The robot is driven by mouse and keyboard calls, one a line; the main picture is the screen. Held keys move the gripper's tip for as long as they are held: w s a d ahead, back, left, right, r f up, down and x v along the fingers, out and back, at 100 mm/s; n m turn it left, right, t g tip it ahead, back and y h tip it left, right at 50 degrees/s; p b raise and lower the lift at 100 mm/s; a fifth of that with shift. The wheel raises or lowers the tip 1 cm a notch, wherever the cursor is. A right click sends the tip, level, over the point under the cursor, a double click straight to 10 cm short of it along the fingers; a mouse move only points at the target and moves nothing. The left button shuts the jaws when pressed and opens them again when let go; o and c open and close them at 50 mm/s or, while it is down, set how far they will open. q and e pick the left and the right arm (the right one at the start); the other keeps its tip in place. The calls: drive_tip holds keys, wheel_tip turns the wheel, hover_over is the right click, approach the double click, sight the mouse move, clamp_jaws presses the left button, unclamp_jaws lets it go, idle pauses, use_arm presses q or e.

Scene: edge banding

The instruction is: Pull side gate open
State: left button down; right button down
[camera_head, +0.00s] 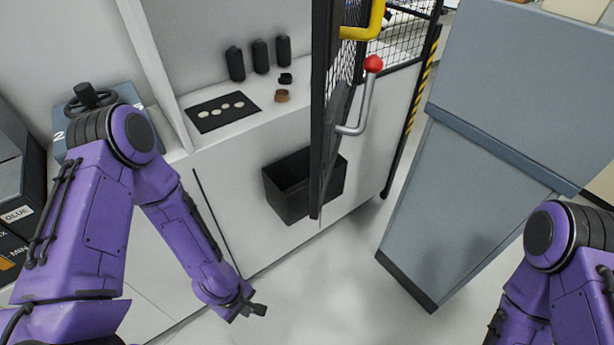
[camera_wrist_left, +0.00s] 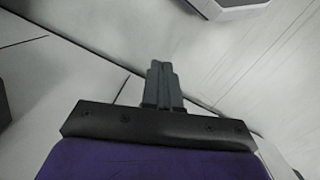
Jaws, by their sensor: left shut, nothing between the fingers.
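The side gate (camera_head: 330,110) is a black-framed mesh panel seen nearly edge-on in the head view, standing out from the white cabinet. It carries a yellow handle (camera_head: 376,20) at the top and a grey lever with a red ball knob (camera_head: 373,64) below it. My left gripper (camera_head: 262,309) is low and to the left of the gate, apart from it, over the floor. Its fingers (camera_wrist_left: 161,84) are together and empty in the left wrist view. My right arm shows at the right edge of the head view; its gripper is out of frame.
A black bin (camera_head: 290,197) sits beside the gate's lower end, partly behind it. A large grey cabinet (camera_head: 480,130) stands to the right. Black cylinders (camera_head: 259,56) and a dark mat (camera_head: 222,112) are on the white ledge. The floor (camera_head: 320,300) ahead is clear.

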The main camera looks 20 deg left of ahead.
use_arm(q)
drive_tip(key=w+d+r+n+t+h+p, duration=0.1)
drive_tip(key=w+d+r+n+h, duration=0.15)
drive_tip(key=w+r+h, duration=0.4)
drive_tip(key=w+d+r+n+h, duration=0.2)
drive_tip(key=w+r+n+h, duration=0.1)
drive_tip(key=w+r, duration=0.65)
drive_tip(key=a+r+m+g+h+p, duration=0.1)
drive_tip(key=a+r+h, duration=0.25)
drive_tip(key=r, duration=0.65)
drive_tip(key=a+r+m+h, duration=0.1)
drive_tip(key=a+r+h, duration=0.3)
drive_tip(key=r, duration=0.6)
drive_tip(key=d+p, duration=0.3)
drive_tip(key=d, duration=1)
drive_tip(key=shift+s+d+y, duration=0.15)
drive_tip(key=shift+s+y, duration=0.05)
drive_tip(key=shift+y, duration=0.1)
drive_tip(key=shift+n, duration=0.25)
